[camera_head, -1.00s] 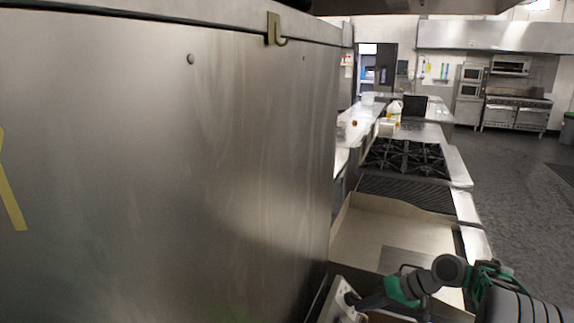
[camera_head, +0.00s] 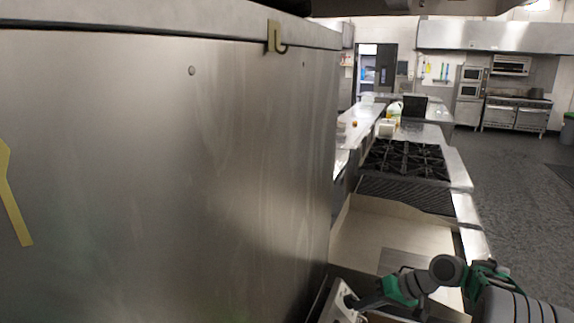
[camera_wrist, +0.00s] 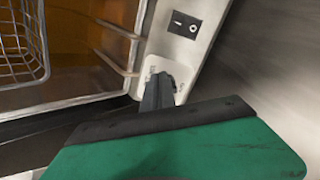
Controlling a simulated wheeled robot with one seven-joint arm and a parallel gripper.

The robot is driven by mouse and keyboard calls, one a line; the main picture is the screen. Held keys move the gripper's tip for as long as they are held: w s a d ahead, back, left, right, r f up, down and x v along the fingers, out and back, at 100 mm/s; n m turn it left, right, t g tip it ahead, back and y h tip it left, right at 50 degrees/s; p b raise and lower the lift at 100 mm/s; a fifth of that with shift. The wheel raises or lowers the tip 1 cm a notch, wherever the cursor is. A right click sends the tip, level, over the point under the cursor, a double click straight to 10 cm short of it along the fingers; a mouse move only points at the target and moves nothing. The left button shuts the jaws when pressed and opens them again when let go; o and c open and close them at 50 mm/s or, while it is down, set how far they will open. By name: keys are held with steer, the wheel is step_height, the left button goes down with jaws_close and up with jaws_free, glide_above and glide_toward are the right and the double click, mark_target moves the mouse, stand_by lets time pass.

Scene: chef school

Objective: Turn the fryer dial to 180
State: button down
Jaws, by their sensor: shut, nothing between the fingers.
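The fryer's pale control panel (camera_wrist: 203,48) is in the upper middle of the wrist view, with a black rocker switch (camera_wrist: 184,24) on it. My gripper (camera_wrist: 160,78) is shut, its dark fingers against or just in front of the lower panel, around the dial's likely place. The dial itself is hidden behind the fingers, and its setting cannot be read. I cannot tell whether the fingers touch it. In the head view my gripper reaches down to the panel (camera_head: 340,304) at the bottom edge, where detail is too small.
The fryer's well, with amber inside and a wire basket (camera_wrist: 22,48), lies left of the panel. A large steel cabinet (camera_head: 170,160) fills the head view's left. A counter with black burners (camera_head: 405,160) runs behind. Open floor (camera_head: 510,190) is at right.

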steer(key=p, duration=0.3)
steer(key=shift+s+a+r, duration=0.1)
steer(key=shift+a+r, duration=0.1)
steer(key=shift+a, duration=0.05)
stand_by(0.9)
steer(key=shift+s, duration=0.1)
